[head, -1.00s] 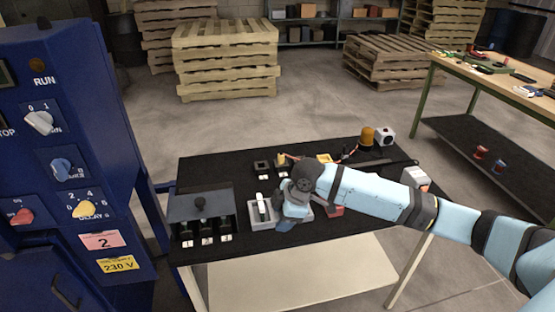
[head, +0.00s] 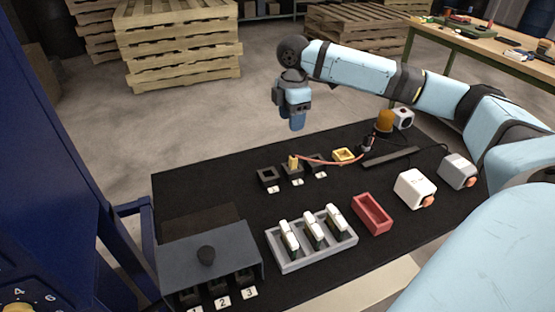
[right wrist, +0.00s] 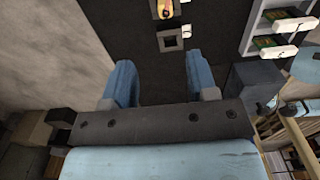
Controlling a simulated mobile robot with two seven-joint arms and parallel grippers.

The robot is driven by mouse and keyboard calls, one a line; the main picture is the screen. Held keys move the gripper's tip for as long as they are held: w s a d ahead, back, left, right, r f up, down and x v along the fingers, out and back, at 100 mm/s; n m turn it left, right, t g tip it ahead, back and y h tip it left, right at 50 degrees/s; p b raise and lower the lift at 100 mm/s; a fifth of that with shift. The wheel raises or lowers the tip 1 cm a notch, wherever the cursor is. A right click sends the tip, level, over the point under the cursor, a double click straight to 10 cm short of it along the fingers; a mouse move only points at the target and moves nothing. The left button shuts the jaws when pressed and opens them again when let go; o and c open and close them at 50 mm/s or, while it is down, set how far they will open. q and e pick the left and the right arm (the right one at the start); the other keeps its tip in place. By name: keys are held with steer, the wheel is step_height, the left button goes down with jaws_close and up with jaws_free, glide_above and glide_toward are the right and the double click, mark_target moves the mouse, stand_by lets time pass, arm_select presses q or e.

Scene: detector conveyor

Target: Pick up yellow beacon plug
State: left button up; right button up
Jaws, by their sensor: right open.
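The yellow beacon plug (head: 294,162) stands in the middle of three black sockets on the black table. A reddish cable runs from it toward the orange beacon (head: 385,121). The plug also shows at the top edge of the right wrist view (right wrist: 166,9). My right gripper (head: 297,127) is raised near the table's far edge, apart from the plug, with its fingers pointing down. In the right wrist view its blue fingers (right wrist: 160,74) are spread with nothing between them. An empty socket (right wrist: 172,40) shows just beyond them. My left gripper is out of view.
A grey tray (head: 314,256) with white-topped pieces and a red tray (head: 372,214) stand nearer than the sockets. A grey covered box (head: 208,250) is at front left.

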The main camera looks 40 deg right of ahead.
mark_target(293, 157)
steer(key=f, duration=0.2)
steer(key=f+b, duration=0.1)
steer(key=f, duration=0.5)
steer(key=shift+s+f, duration=0.15)
steer(key=shift+s, duration=0.2)
steer(key=shift+s+d+f+b, duration=0.15)
steer(key=shift+f+b, duration=0.4)
steer(key=shift+f, duration=0.8)
steer(key=shift+s+a+f+b, duration=0.1)
steer(key=shift+f+b, duration=0.4)
steer(key=shift+f, duration=0.8)
jaws_close()
steer(key=shift+r, duration=0.15)
